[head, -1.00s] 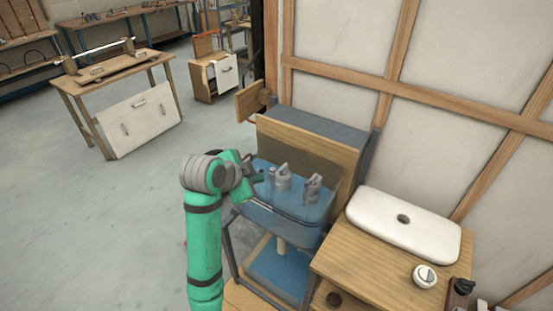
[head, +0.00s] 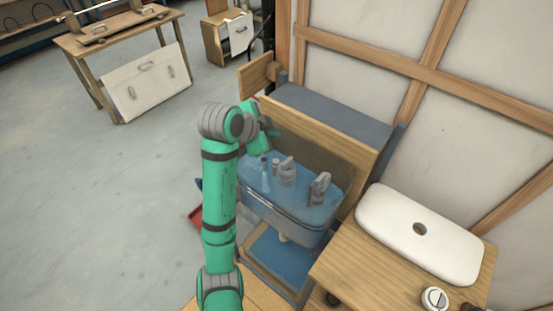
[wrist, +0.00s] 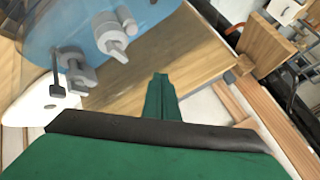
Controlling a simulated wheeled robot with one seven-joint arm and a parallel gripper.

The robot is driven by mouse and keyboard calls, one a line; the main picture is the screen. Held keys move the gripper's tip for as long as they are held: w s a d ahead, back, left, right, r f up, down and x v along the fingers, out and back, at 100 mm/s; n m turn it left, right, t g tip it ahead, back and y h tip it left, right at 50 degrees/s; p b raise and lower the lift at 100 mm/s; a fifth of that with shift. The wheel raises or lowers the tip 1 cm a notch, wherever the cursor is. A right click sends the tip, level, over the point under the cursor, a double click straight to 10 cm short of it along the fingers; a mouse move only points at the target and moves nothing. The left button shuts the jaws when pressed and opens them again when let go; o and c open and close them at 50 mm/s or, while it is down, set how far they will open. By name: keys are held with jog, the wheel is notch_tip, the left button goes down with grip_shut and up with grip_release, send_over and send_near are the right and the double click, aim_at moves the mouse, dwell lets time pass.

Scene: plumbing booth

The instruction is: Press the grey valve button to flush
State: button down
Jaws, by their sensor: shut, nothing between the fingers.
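The translucent blue cistern (head: 292,212) stands open in front of a wooden panel, with grey fittings inside. One grey valve fitting (head: 287,172) is near its middle and a second grey fitting (head: 319,188) is to the right. I cannot tell for certain which one carries the button. Both show at the upper left in the wrist view, one (wrist: 113,38) over the blue tank and one (wrist: 75,72) near the white lid. My gripper (head: 274,132) is above the cistern's back left, apart from the fittings. Its green fingers (wrist: 159,90) are shut and empty.
A white lid (head: 420,225) with a round hole lies on the wooden cabinet (head: 370,270) at right. A white and grey round part (head: 434,298) is at its front. The wooden back panel (head: 305,132) rises close behind the cistern.

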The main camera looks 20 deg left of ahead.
send_over(273, 167)
jog(key=shift+f, duration=4.4)
jog(key=shift+f, duration=0.2)
jog(key=shift+f, duration=0.2)
jog(key=shift+f, duration=0.6)
jog(key=shift+r, duration=1.15)
notch_tip(273, 167, up, 5)
jog(key=shift+f, duration=0.1)
